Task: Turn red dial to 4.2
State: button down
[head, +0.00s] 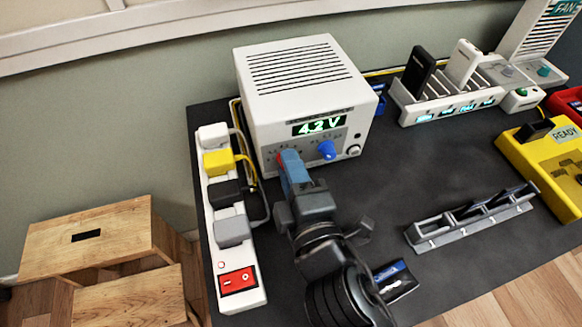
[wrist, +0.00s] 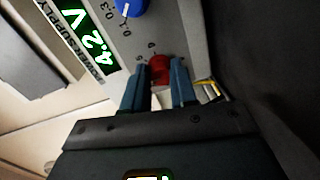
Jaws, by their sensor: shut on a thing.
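The white power supply (head: 300,75) stands at the back left of the dark table, and its green display (head: 318,125) reads 4.2 V. In the wrist view the display (wrist: 88,38) also reads 4.2 V. The red dial (wrist: 160,68) is on its front panel, left of the blue dial (head: 327,150) in the head view. My gripper (wrist: 158,82) is shut on the red dial, one blue finger on each side of it. In the head view the gripper (head: 291,168) mostly hides the red dial and part of the scale.
A power strip (head: 212,270) with several plugs and a red switch lies along the table's left edge. A grey rack (head: 470,220) and a yellow READY device (head: 545,165) are to the right. A white slotted rack (head: 445,100) stands behind. Bare table lies between.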

jog(key=shift+d+f, duration=0.1)
jog(key=shift+f, duration=0.05)
jog(key=c, duration=0.9)
grip_release()
jog(key=shift+b+v, duration=0.55)
jog(key=shift+v, duration=3.3)
